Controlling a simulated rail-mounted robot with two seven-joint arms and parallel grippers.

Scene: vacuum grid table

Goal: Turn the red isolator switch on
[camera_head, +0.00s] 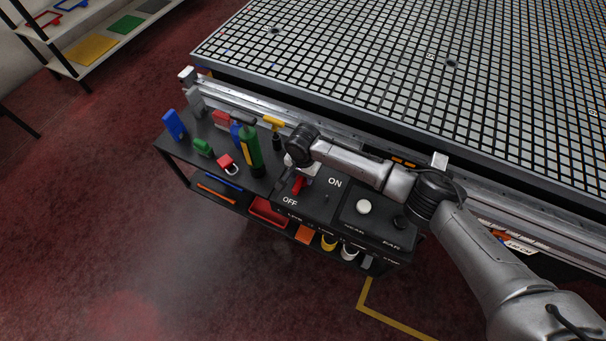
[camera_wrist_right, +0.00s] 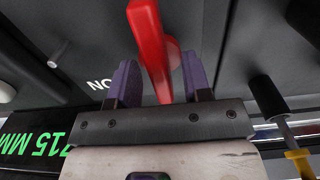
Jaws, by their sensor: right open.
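The red isolator switch (camera_head: 298,185) is on a dark panel on the side bench, with its handle close to the OFF label (camera_head: 290,201). The ON label (camera_head: 335,183) is to its right. My right gripper (camera_head: 300,174) is directly over the switch. In the right wrist view the red handle (camera_wrist_right: 147,35) stands between the two purple fingers of my right gripper (camera_wrist_right: 160,78). The fingers are open, with a gap visible on both sides of the handle. The switch's base is partly hidden by my gripper. My left gripper is not in view.
A white knob (camera_head: 363,206) is right of the switch. A green bottle (camera_head: 250,150), a yellow-handled tool (camera_head: 274,123) and a red padlock (camera_head: 227,163) stand left of it. The vacuum grid table (camera_head: 400,75) lies behind. Bins (camera_head: 268,213) sit below.

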